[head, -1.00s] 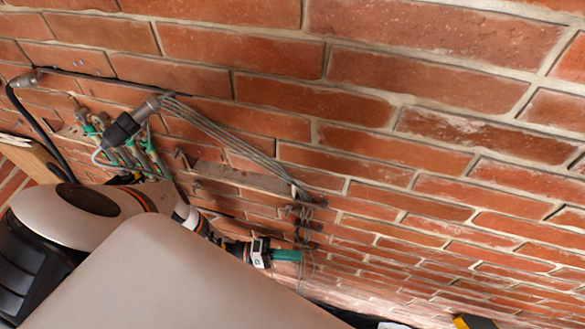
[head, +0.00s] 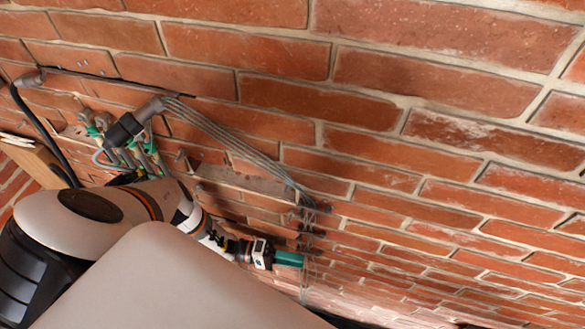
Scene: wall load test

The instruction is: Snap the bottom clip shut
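My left gripper (head: 289,258) shows at the end of my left arm, its green fingers close to the brick wall, beside the lower part of a hanging cable bundle. From this side I cannot tell whether the fingers are open or shut, or whether they touch anything. The grey cable bundle (head: 228,137) slants down to the right, then drops along the wall. Small dark clip-like parts (head: 306,203) sit at its bend and just below. The bottom clip cannot be made out clearly near the fingertips. My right gripper is not in view.
A dark and grey conduit fitting (head: 133,123) feeds the bundle at the left. Green-marked pipes or valves (head: 128,152) and a black cable (head: 38,125) are near it. The brick wall (head: 430,130) is bare to the right. My arm hides much of the lower left.

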